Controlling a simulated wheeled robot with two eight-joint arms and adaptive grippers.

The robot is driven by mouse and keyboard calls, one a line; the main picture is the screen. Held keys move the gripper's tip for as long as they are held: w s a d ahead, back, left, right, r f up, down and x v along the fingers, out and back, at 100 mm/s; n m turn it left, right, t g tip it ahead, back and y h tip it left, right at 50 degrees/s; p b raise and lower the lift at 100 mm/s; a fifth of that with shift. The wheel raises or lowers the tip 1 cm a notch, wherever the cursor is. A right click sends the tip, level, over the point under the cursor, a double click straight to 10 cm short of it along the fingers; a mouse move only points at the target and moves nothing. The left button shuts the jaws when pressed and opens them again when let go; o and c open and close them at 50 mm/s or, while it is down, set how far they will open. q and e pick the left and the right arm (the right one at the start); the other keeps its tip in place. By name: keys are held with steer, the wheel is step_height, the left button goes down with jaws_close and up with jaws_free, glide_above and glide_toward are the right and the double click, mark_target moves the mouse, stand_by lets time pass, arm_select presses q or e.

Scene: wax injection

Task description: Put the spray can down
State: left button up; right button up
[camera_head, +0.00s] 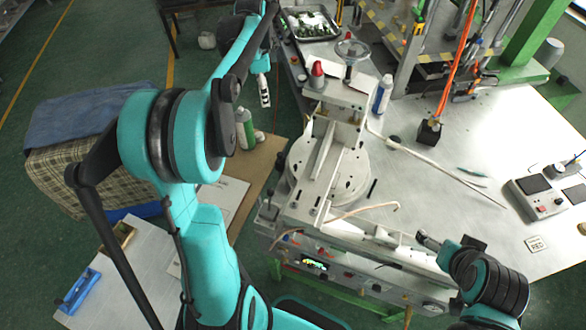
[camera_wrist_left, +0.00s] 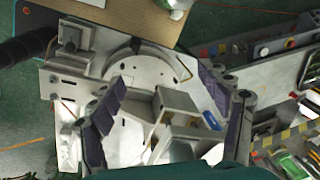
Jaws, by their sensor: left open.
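A green can with a pale top (camera_head: 244,128) stands upright on the brown board at the left of the machine. A white bottle with a blue label (camera_head: 382,94) stands on the metal table behind the round plate. I cannot tell for certain which is the spray can. My left gripper (camera_head: 264,90) hangs above and beyond the green can, apart from it. In the left wrist view its dark pads (camera_wrist_left: 165,100) are wide apart with nothing held. My right gripper (camera_head: 430,240) is low at the table's front; its jaws are unclear.
The machine's round plate (camera_head: 300,180) and clamp frame fill the middle. A tray of green pieces (camera_head: 310,24) lies at the back. The brown board (camera_head: 262,165) and the right table have free room.

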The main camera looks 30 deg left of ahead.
arm_select(q)
steer(key=s+d+r+n+t, duration=0.3)
steer(key=s+d+n, duration=0.2)
steer(key=s+d, duration=0.8)
steer(key=s+d+f+n+t, duration=0.2)
steer(key=s+d+f+n, duration=0.3)
steer(key=s+d+f, duration=0.2)
steer(key=s+d, duration=0.2)
steer(key=d, duration=0.1)
steer(key=shift+s+h, duration=0.2)
steer(key=shift+h, duration=0.2)
steer(key=shift+d+r, duration=0.1)
